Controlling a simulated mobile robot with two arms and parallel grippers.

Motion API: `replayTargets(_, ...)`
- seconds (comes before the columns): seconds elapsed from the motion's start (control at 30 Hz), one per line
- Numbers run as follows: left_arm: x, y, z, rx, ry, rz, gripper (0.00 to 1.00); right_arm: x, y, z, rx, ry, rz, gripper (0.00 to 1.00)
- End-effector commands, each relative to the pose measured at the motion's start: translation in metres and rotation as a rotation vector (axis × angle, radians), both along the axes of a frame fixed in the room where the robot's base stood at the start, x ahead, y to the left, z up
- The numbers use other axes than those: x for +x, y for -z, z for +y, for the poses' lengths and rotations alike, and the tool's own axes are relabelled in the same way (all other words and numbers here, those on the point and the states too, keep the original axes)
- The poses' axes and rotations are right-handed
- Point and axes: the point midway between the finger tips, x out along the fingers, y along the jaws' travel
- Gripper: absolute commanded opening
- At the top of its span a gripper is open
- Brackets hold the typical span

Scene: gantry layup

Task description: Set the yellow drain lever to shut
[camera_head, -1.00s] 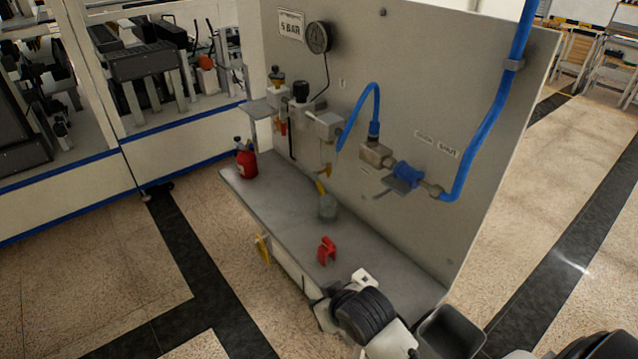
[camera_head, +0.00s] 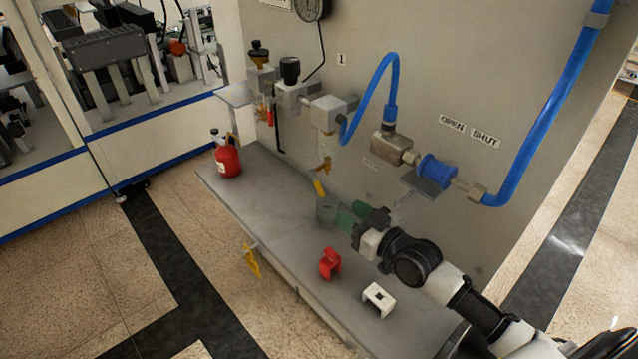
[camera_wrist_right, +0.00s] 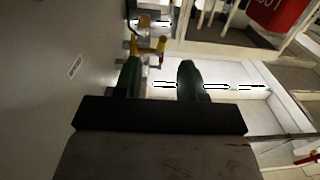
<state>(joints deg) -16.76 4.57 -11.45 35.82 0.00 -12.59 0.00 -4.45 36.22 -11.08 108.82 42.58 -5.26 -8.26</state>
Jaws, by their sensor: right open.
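The yellow drain lever (camera_head: 325,165) hangs below the clear bowl of the unit on the grey panel. A separate yellow piece (camera_head: 319,187) shows just below it, above a glass jar (camera_head: 326,210). My right gripper (camera_head: 344,214) has green fingers and is open and empty. In the head view it is low and to the right of the lever, its tips close to the jar; contact cannot be told. In the right wrist view, the yellow lever (camera_wrist_right: 150,45) shows beyond the open fingers (camera_wrist_right: 160,75), nearer the left one. My left gripper is not in view.
A red bottle (camera_head: 228,160), a red clip (camera_head: 330,263) and a white clip (camera_head: 378,298) stand on the grey shelf (camera_head: 285,220). A blue valve (camera_head: 436,170) with OPEN and SHUT labels (camera_head: 470,131) and a blue hose (camera_head: 545,110) are on the panel.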

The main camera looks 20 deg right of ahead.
Motion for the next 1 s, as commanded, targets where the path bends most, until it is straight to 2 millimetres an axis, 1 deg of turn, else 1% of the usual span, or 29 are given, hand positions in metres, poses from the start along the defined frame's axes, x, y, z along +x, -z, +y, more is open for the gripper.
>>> replayTargets(0.07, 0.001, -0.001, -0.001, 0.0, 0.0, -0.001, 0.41, 0.0, 0.0, 0.001, 0.007, 0.009, -0.009, 0.41)
replayTargets(0.17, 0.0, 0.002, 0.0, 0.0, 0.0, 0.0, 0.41, 0.007, 0.001, 0.003, 0.008, 0.012, -0.013, 0.41)
replayTargets(0.27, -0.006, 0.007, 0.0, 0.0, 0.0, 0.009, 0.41, 0.02, 0.001, 0.008, 0.01, 0.012, -0.015, 0.41)
replayTargets(0.4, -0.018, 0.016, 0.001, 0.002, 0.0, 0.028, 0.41, 0.045, 0.002, 0.018, 0.009, 0.012, -0.014, 0.41)
replayTargets(0.5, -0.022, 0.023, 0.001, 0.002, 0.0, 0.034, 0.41, 0.063, 0.002, 0.024, 0.008, 0.012, -0.013, 0.41)
replayTargets(0.6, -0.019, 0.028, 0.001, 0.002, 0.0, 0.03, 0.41, 0.078, 0.002, 0.03, 0.009, 0.01, -0.012, 0.41)
replayTargets(0.7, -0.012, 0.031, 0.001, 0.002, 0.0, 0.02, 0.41, 0.09, 0.002, 0.034, 0.008, 0.011, -0.011, 0.41)
replayTargets(0.83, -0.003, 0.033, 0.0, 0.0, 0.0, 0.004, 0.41, 0.098, 0.001, 0.037, 0.006, 0.011, -0.011, 0.41)
replayTargets(1.0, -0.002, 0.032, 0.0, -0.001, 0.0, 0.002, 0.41, 0.1, 0.0, 0.038, 0.005, 0.01, -0.009, 0.41)
